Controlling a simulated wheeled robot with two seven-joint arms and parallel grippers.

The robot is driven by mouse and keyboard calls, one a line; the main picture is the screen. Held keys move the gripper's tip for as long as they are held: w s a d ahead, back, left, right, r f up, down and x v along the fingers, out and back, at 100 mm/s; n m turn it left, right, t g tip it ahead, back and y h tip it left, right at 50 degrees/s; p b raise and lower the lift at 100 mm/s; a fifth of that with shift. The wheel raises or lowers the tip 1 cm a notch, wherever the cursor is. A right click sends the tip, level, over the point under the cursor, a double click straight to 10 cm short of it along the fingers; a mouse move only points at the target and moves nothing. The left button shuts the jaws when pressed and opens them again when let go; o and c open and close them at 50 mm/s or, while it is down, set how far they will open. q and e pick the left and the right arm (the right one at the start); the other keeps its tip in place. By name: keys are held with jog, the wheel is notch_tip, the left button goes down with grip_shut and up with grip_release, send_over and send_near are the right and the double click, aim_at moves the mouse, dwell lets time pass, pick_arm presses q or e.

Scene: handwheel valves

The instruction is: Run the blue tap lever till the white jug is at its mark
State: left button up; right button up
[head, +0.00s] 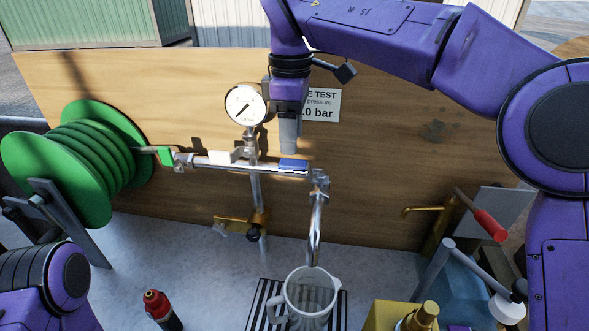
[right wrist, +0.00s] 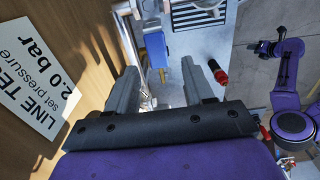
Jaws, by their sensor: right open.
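The blue lever (head: 293,164) lies along the metal pipe, just left of the downturned spout (head: 315,225). The white jug (head: 310,291) stands upright under the spout on a striped grate (head: 262,302). Its mark and water level are not clear to me. My right gripper (head: 289,142) points down just above the blue lever. In the right wrist view its two fingers are apart, with the blue lever (right wrist: 157,50) beyond the gap between them. My left arm shows at the lower left of the head view; its far end is small in the right wrist view (right wrist: 268,47).
A pressure gauge (head: 245,105) stands on the pipe beside my right gripper. A green hose reel (head: 90,150) is at left. A red-handled lever (head: 488,225) is by a brass tap at right. A red-topped bottle (head: 160,308) and a yellow box (head: 395,314) flank the grate.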

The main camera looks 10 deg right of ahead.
aim_at(292, 162)
jog(key=f+b, duration=0.1)
jog(key=f, duration=0.1)
jog(key=f+b, duration=0.1)
jog(key=f, duration=0.1)
jog(key=f+b, duration=0.1)
jog(key=f, duration=0.1)
jog(key=shift+w+b, duration=0.25)
jog(key=shift+b, duration=0.1)
jog(key=shift+s, duration=0.1)
jog(key=shift+f, duration=0.1)
jog(key=c, duration=0.8)
